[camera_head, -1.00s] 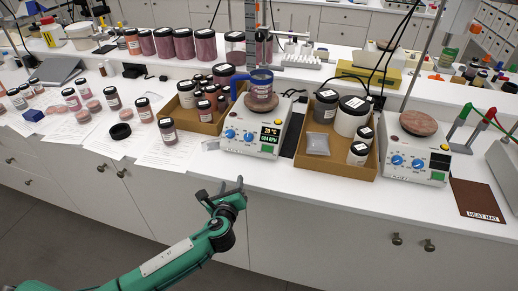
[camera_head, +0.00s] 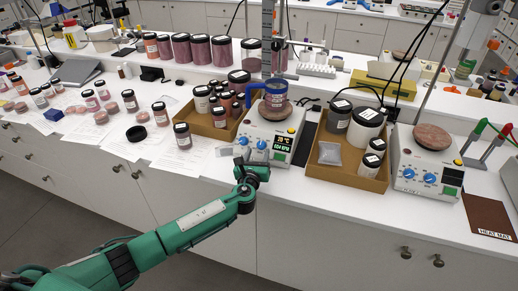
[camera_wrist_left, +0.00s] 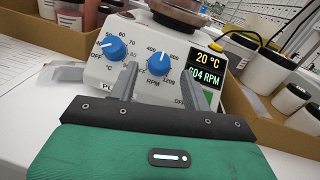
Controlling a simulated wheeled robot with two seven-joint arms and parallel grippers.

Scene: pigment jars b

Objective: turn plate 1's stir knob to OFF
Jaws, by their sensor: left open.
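Plate 1 (camera_head: 270,133) is a white hotplate with two blue knobs and a lit display. Its stir knob (camera_wrist_left: 159,64) is the right-hand blue one, above the RPM label; it also shows in the head view (camera_head: 261,145). The temperature knob (camera_wrist_left: 114,48) is left of it. The display (camera_wrist_left: 207,68) reads 20 °C and 604 RPM. My left gripper (camera_wrist_left: 158,78) is open and empty, its fingers pointing at the panel, one on each side of the stir knob in the wrist view. Contact cannot be told. In the head view the left gripper (camera_head: 252,168) is just in front of the panel.
A blue-handled vessel (camera_head: 277,92) stands on plate 1. Cardboard trays of jars flank it, left (camera_head: 199,126) and right (camera_head: 343,177). A second hotplate (camera_head: 426,178) and a brown heat mat (camera_head: 488,214) are further right. The counter's front edge is below the gripper.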

